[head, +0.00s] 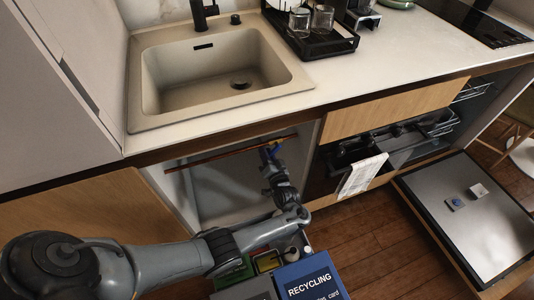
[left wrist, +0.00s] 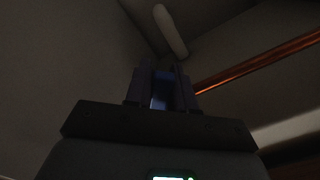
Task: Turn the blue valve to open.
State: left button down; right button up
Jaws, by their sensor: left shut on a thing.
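The blue valve (head: 275,146) shows as a small patch of blue at the tip of my left gripper (head: 269,152), inside the open cupboard under the sink, close to the copper pipe (head: 225,155). In the dark left wrist view, my left gripper (left wrist: 161,90) is shut on the blue valve (left wrist: 160,101), which shows dimly between the fingers. The fingers hide most of the valve, so I cannot tell its handle's angle. My right gripper is in neither view.
The sink (head: 215,75) and counter lie above the cupboard. A blue recycling bin (head: 310,280) stands below my left arm. To the right, the dishwasher door (head: 470,225) is down, and a towel (head: 362,175) hangs by it. A pale pipe (left wrist: 171,32) rises beyond the fingers.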

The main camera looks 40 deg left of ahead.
pick_arm(q)
jog(key=shift+s+a+r+m+p, duration=0.1)
jog(key=shift+s+r+m+p, duration=0.1)
jog(key=shift+m+p, duration=0.3)
jog(key=shift+s+a+r+m+p, duration=0.1)
jog(key=shift+s+r+m+p, duration=0.15)
jog(key=shift+m, duration=0.45)
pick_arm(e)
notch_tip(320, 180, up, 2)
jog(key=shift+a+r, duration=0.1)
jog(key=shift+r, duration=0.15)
pick_arm(q)
jog(key=shift+w, duration=0.1)
jog(key=c, duration=1.1)
grip_release()
jog(key=shift+o, duration=0.3)
jog(key=shift+w, duration=0.1)
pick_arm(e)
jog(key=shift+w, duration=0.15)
pick_arm(q)
jog(key=shift+r, duration=0.15)
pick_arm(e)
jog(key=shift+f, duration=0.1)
